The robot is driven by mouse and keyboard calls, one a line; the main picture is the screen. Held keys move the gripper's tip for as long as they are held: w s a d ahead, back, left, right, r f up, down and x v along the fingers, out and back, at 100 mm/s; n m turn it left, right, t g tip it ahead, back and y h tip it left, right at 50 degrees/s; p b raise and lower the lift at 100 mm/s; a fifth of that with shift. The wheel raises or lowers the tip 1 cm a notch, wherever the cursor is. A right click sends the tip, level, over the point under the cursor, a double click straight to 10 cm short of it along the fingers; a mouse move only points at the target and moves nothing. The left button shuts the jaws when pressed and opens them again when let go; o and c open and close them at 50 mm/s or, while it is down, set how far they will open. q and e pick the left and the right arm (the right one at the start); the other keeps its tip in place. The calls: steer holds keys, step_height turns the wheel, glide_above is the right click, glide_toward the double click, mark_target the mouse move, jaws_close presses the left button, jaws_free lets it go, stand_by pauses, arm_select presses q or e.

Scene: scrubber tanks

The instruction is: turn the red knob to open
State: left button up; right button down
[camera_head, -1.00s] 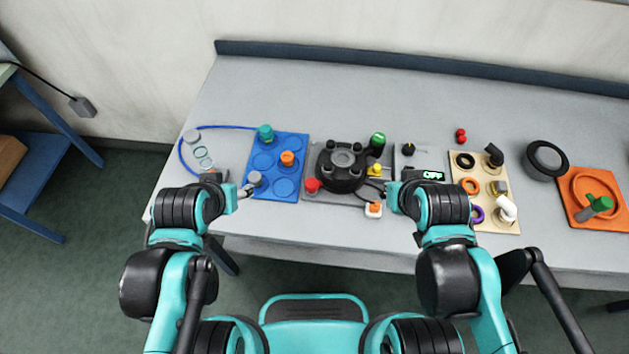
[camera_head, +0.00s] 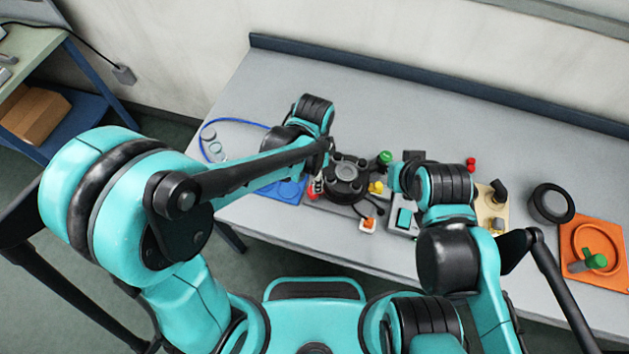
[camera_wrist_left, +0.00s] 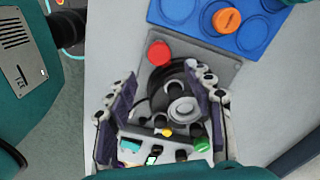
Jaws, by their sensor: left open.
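The red knob (camera_head: 314,189) sits at the left front of the grey plate with the black round valve housing (camera_head: 346,175), partly hidden by my left gripper in the head view. In the left wrist view the round red knob (camera_wrist_left: 159,53) lies just beyond my open left gripper (camera_wrist_left: 160,76), roughly between the lines of its two fingers and apart from them. The black housing (camera_wrist_left: 165,78) shows between the fingers. My left gripper (camera_head: 322,172) points down over the knob's side of the plate. My right gripper (camera_head: 393,178) is at the plate's right side, its fingers too small to read.
A green knob (camera_head: 384,158) and a yellow knob (camera_head: 376,187) stand on the housing's right. A blue board with an orange knob (camera_wrist_left: 226,20) lies beside the plate. A black ring (camera_head: 551,203) and an orange tray (camera_head: 577,270) are at right. The table's back is clear.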

arm_select(q)
step_height(320, 180, down, 8)
steer(key=shift+s+r+b, duration=0.1)
steer(key=shift+r+b, duration=0.05)
steer(key=shift+b, duration=1)
steer(key=c, duration=1.2)
